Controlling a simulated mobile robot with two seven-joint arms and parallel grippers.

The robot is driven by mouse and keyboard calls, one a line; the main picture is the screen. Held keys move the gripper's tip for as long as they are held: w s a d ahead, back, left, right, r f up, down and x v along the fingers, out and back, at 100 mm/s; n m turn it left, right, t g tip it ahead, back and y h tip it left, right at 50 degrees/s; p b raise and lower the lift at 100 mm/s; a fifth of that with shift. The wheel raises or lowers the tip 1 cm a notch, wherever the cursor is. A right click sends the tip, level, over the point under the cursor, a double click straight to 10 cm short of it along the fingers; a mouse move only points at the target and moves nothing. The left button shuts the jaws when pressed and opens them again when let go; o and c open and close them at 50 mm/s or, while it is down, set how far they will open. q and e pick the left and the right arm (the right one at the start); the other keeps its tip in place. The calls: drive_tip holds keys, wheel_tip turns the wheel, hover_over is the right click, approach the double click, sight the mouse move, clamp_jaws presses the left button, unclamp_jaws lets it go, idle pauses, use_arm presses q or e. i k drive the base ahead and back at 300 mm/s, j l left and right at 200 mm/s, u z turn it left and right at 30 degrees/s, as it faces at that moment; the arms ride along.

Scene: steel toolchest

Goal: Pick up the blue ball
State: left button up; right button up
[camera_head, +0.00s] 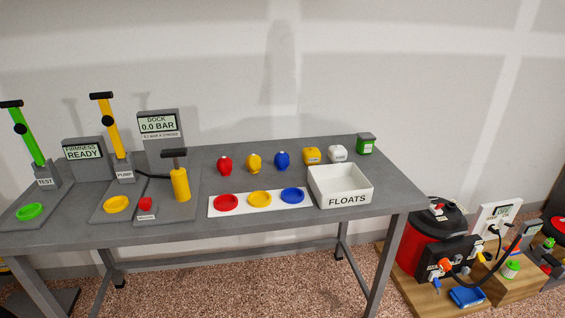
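A blue ball (282,160) stands on the grey workbench (300,220), at the right end of a row with a yellow ball (254,162) and a red ball (225,165). It is slightly pear-shaped in outline. A blue ring-like disc (292,195) lies in front of it on a white strip. Neither of my grippers is in the view.
A white tray marked FLOATS (340,187) stands right of the blue ball, with small yellow, white and green boxes behind. The white strip (245,212) carries red, yellow and blue discs.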

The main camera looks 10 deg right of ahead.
sight(281, 160)
drive_tip(key=i+l+u, duration=0.25)
drive_tip(key=l, duration=0.15)
drive_tip(key=l+u, duration=0.2)
drive_tip(key=l, duration=0.2)
drive_tip(key=i+l+u, duration=0.25)
drive_tip(key=l, duration=0.2)
drive_tip(key=k+j, duration=0.05)
drive_tip(key=k, duration=0.05)
